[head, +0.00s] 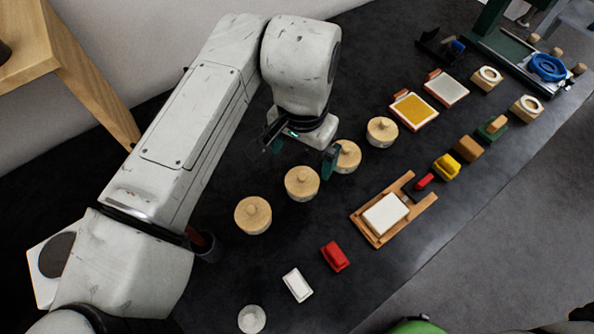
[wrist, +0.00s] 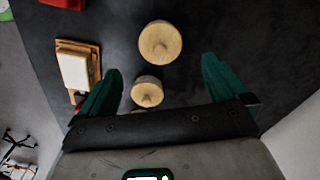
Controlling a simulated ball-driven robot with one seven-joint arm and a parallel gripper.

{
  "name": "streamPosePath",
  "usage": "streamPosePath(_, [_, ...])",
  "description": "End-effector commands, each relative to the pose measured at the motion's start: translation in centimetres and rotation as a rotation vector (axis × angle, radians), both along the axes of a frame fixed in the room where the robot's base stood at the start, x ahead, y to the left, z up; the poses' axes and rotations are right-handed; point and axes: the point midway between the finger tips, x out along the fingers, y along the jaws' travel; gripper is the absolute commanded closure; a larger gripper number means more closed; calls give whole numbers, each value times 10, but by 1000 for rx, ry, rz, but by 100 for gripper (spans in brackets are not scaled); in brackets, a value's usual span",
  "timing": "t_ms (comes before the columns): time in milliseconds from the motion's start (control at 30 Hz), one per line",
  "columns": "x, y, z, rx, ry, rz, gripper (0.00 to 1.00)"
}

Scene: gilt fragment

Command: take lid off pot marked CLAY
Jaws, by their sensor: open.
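Several round pots with pale wooden knobbed lids stand in a slanting row in the head view: a front-left pot (head: 253,215), a second pot (head: 301,183), a third pot (head: 346,157) and a far pot (head: 382,131). No CLAY marking can be read on any of them. My gripper (head: 300,154) is open and empty, above the table by the second and third pots. Its dark green fingers also show in the wrist view (wrist: 162,65), spread apart. Two lids show there: a larger lid (wrist: 160,43) between the fingertips and a smaller lid (wrist: 147,92) between the fingers. Neither is gripped.
A wooden tray (head: 372,236) with a white slab (head: 385,214) lies right of the pots. A red block (head: 335,257), a white block (head: 297,285) and a yellow block (head: 446,167) lie around it. A gilt-coloured panel (head: 414,110) lies behind. Dark table is clear between.

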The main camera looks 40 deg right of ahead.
Motion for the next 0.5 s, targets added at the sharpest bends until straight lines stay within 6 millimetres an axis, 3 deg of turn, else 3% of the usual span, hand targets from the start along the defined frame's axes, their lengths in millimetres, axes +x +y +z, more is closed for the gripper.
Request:
streamPosePath(133, [0,0,-22,0,1,1,0])
streamPosePath(500, [0,-2,-56,0,1,-1,0])
